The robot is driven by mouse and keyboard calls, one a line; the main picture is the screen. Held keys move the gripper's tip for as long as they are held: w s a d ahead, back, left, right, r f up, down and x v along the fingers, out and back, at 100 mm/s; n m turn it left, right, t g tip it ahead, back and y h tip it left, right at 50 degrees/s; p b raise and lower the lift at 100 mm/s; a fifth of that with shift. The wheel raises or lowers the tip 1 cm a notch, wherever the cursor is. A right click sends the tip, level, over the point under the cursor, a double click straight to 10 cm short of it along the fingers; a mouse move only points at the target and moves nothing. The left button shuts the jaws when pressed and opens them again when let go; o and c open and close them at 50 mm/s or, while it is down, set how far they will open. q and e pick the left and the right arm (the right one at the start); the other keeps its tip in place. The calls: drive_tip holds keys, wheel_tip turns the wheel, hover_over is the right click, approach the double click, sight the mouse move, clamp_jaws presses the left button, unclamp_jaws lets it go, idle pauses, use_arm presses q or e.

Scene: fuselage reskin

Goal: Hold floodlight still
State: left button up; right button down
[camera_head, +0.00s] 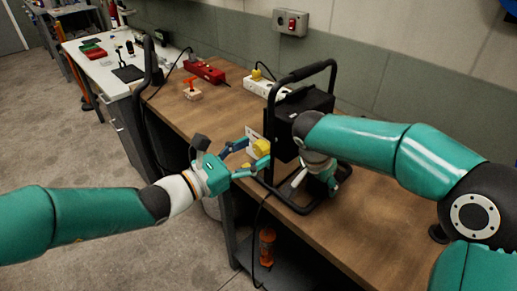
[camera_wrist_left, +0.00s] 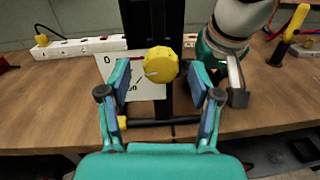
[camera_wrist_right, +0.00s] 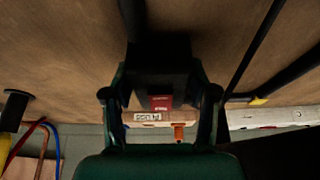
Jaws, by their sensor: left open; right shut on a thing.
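The floodlight (camera_head: 312,103) is a black box in a black tubular stand, upright on the wooden bench. Its yellow knob (camera_wrist_left: 161,64) sits in front of a white dial plate (camera_wrist_left: 136,82) marked with numbers. My left gripper (camera_head: 253,155) is open, with its fingers on either side of the knob; I cannot tell if they touch it. My right gripper (camera_head: 325,181) is low beside the floodlight, shut on a dark part of it. In the right wrist view a black block with a red label (camera_wrist_right: 161,103) shows between the fingers. The exact grip is hidden in shadow.
A white power strip (camera_head: 264,88) and a red box (camera_head: 204,71) lie behind on the bench (camera_head: 222,112). A cable hangs over the front edge. An orange bottle (camera_head: 267,246) stands on the lower shelf.

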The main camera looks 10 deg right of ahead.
use_arm(q)
drive_tip(key=shift+x, duration=1.05)
drive_tip(key=c, duration=1.2)
drive_tip(key=shift+o, duration=0.2)
drive_tip(key=shift+m, duration=0.6)
drive_tip(key=o, duration=1.2)
drive_tip(key=shift+c, duration=0.2)
